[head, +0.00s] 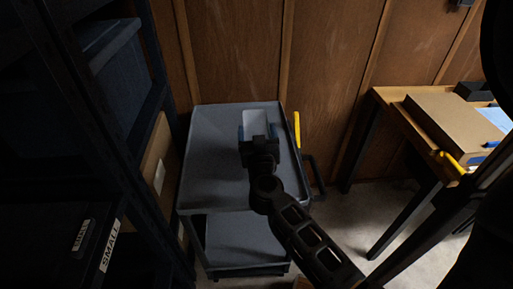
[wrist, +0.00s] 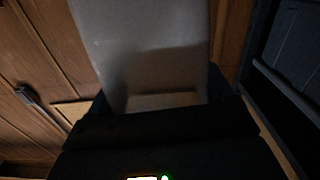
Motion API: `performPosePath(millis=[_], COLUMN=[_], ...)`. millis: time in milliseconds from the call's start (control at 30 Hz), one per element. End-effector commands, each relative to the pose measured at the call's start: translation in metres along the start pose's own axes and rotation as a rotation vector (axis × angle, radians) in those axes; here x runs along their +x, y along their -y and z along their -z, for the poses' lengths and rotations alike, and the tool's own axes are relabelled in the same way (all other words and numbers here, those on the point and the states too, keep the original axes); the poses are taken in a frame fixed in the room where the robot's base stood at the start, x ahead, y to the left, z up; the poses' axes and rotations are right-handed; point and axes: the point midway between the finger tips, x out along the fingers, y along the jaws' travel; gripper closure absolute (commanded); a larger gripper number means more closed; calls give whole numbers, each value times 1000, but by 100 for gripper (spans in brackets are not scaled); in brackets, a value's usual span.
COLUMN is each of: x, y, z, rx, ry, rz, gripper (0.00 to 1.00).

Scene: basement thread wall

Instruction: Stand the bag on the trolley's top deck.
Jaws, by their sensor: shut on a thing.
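The trolley is a grey two-deck cart, and its top deck (head: 215,150) has a raised rim and stands against the wooden wall in the head view. My gripper (head: 257,136) is over the middle of the top deck, shut on the bag (head: 256,119), a pale, whitish piece showing beyond the jaws. In the wrist view the bag (wrist: 150,50) fills the upper middle as a pale translucent sheet, with my dark gripper (wrist: 160,115) below it. My gripper hides the bag's lower part, so I cannot tell whether it touches the deck.
A yellow handle (head: 297,129) stands at the deck's right edge. Dark shelving with bins (head: 110,60) is close on the left. A wooden table (head: 385,97) with a cardboard box (head: 455,125) is on the right. The deck around my gripper looks clear.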

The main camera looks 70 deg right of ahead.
Motion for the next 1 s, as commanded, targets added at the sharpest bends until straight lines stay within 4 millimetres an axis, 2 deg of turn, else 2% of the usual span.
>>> performPosePath(millis=[167,300,400,767,800,1000], x=[-2,-2,-2,-2,-2,-2], y=[3,4,4,4,4,4], z=[-12,-34,-42,-44,-44,-43], rx=[-1,-2,0,-2,-1,-1], ry=[1,2,1,1,1,1], rz=[-1,0,0,0,0,0], gripper=[61,61,61,61,17,0])
